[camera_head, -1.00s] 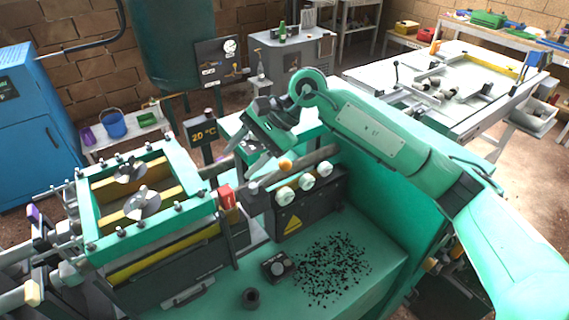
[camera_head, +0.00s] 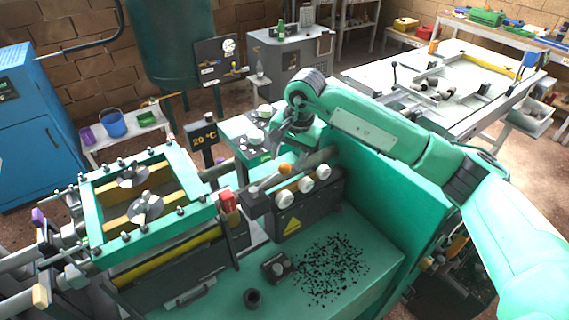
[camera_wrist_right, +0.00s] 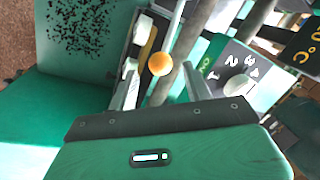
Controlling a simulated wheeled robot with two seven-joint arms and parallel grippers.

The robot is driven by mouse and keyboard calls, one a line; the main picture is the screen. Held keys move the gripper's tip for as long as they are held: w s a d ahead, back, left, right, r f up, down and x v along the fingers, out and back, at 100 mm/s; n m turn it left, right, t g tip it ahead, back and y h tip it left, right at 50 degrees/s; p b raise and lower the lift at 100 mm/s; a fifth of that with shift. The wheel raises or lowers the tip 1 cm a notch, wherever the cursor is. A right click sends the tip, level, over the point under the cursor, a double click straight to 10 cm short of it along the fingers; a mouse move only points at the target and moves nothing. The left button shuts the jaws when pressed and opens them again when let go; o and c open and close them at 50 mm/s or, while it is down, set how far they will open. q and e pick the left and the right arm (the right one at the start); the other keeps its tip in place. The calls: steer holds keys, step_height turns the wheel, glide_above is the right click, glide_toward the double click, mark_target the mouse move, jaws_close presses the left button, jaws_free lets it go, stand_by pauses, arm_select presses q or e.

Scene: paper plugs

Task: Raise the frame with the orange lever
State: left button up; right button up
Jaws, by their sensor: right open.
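The green frame (camera_head: 190,184), with bolts along its rim and two metal discs inside, lies at the left of the machine. The orange lever knob (camera_head: 285,169) sits beside a row of white knobs. My right gripper (camera_head: 291,147) points down just above and behind it. In the right wrist view, the open fingers of the gripper (camera_wrist_right: 161,72) lie on either side of the orange knob (camera_wrist_right: 160,63) as seen from above; I cannot tell whether they touch it. The lever's shaft is mostly hidden. My left gripper is not in view.
A red block (camera_head: 228,201) and grey bars lie close to the lever. White knobs (camera_head: 307,184) line the dark panel beside it. A numbered dial (camera_wrist_right: 238,85) is to the right in the wrist view. Black scraps (camera_head: 332,268) lie on the green table.

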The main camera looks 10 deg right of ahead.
mark_target(285, 165)
steer(key=f, duration=0.3)
steer(key=a+f+p, duration=0.1)
steer(key=shift+w+f, duration=0.25)
steer(key=shift+f, duration=0.1)
